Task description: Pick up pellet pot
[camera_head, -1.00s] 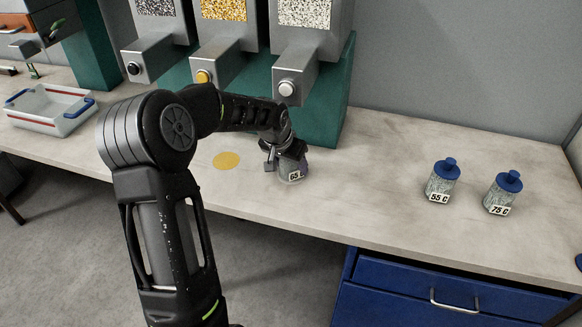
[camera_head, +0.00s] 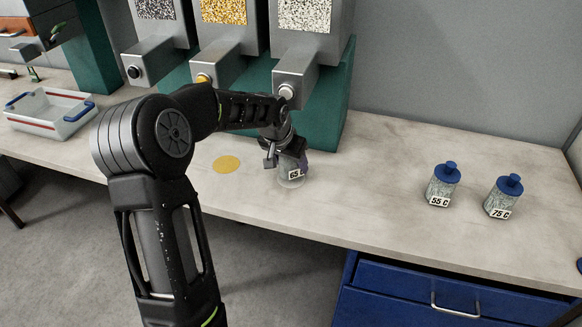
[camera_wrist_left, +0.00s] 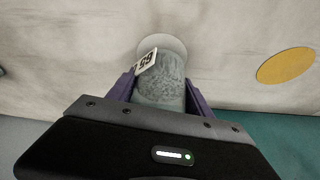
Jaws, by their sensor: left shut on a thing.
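The pellet pot (camera_head: 291,174) is a clear grey pot with a white label starting "65"; the rest of the label is cut off. My left gripper (camera_head: 288,160) is shut on it from above and behind. In the left wrist view the pot (camera_wrist_left: 160,85) sits between the two purple fingers of the gripper (camera_wrist_left: 159,95). A pale round disc (camera_head: 291,183) on the table shows just under the pot, which appears slightly raised above it. The gripper and wrist hide the pot's top. My right gripper is not in view.
Two blue-capped pots, labelled 55 C (camera_head: 441,186) and 75 C (camera_head: 502,198), stand to the right. A yellow disc (camera_head: 227,164) lies left of the held pot. Grey dispensers (camera_head: 296,75) hang close behind. A white tray (camera_head: 50,117) is far left. The table between is clear.

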